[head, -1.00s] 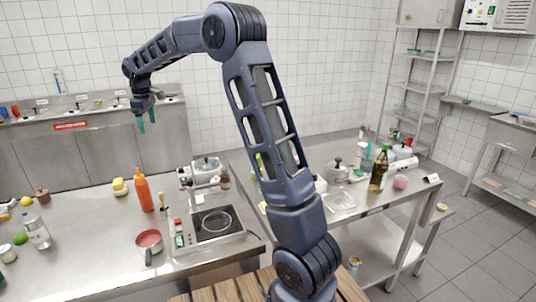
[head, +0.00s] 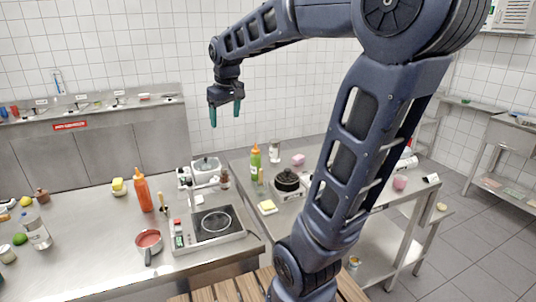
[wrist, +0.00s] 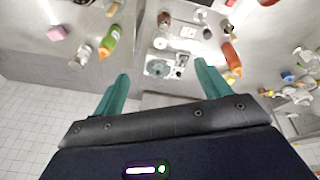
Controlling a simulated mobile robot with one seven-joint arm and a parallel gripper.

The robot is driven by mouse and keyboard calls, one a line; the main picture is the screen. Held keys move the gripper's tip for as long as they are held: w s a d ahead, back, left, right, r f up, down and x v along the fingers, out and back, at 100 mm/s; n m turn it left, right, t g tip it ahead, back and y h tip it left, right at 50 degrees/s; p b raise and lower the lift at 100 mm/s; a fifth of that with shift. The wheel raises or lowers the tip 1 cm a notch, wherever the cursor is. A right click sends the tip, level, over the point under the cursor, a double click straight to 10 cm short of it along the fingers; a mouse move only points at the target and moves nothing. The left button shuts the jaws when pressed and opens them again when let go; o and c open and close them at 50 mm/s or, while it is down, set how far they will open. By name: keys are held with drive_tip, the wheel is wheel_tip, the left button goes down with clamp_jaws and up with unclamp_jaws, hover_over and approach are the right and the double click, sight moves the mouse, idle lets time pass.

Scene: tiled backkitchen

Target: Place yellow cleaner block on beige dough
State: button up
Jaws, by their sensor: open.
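My gripper (head: 225,113) is open and empty, high in the air with its teal fingers pointing down, behind the counters in the head view. It also shows in the wrist view (wrist: 162,76), with nothing between the fingers. A yellow block (head: 119,187) sits on the left counter, left of the orange bottle. A second, paler yellow block (head: 267,207) lies on the right table near its left edge. I cannot tell which of these is the cleaner block. I cannot make out the beige dough for certain.
An orange bottle (head: 143,190), a red-filled saucepan (head: 149,242) and a hotplate (head: 213,224) stand on the left counter (head: 90,240). A green bottle (head: 255,162), a dark-lidded pot (head: 287,182) and a pink block (head: 298,160) are on the right table. My arm hides part of that table.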

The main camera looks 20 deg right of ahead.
drive_tip(key=s+d+f+m, duration=0.2)
drive_tip(key=s+d+f, duration=0.2)
drive_tip(key=s, duration=0.4)
drive_tip(key=s+d+f+m+t, duration=0.1)
drive_tip(key=s+d+f+m, duration=0.2)
drive_tip(key=s, duration=0.6)
drive_tip(key=shift+d+f, duration=0.35)
